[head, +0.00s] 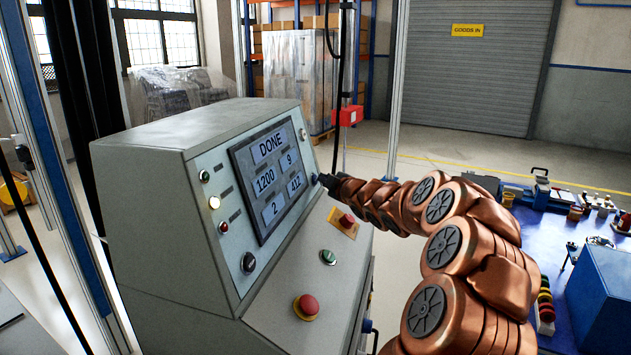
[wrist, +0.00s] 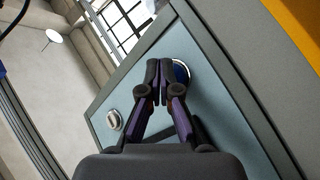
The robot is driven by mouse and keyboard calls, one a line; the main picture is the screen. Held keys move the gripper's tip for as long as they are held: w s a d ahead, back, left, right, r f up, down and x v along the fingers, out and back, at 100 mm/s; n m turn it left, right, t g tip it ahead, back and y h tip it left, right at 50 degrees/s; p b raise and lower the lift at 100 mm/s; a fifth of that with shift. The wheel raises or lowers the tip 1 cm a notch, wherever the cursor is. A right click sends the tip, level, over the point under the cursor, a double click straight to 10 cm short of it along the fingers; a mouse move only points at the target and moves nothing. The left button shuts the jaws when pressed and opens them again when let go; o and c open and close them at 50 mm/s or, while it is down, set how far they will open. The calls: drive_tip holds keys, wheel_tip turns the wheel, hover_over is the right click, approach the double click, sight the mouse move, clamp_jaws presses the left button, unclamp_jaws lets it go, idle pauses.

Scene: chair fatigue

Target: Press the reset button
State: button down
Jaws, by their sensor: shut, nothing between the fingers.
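The grey control console (head: 150,220) stands at the left centre of the head view. Its screen (head: 270,180) reads DONE, 1200, 9, 2 and 412. A blue button (head: 315,178) sits on the panel right of the screen; I cannot read a reset label. In the wrist view the blue button (wrist: 182,73), in a metal ring, is partly hidden behind my fingertips. My gripper (head: 325,181) is shut and empty, its fingertips (wrist: 160,70) right at the button. I cannot tell whether they touch it or whether it is pressed in.
A red mushroom button (head: 306,307), a green button (head: 328,257) and a red button on a yellow plate (head: 346,221) are on the console's lower slope. A small pale knob (wrist: 115,120) is near the blue button. A blue workbench (head: 540,235) stands right.

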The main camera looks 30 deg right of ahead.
drive_tip(key=shift+w+a+f, duration=0.1)
drive_tip(key=shift+w+a, duration=0.15)
idle(0.6)
idle(0.3)
drive_tip(key=shift+s+d+p, duration=0.35)
drive_tip(key=shift+s+d, duration=0.15)
drive_tip(key=shift+s, duration=0.05)
drive_tip(key=shift+r, duration=0.2)
drive_tip(key=s+d+p, duration=0.1)
drive_tip(key=p, duration=0.1)
drive_tip(key=s+d+r+p, duration=0.1)
drive_tip(key=s+d, duration=0.1)
drive_tip(key=shift+s+d+r+p, duration=0.1)
drive_tip(key=shift+s+d+p, duration=0.05)
drive_tip(key=shift+s+p, duration=0.2)
idle(0.9)
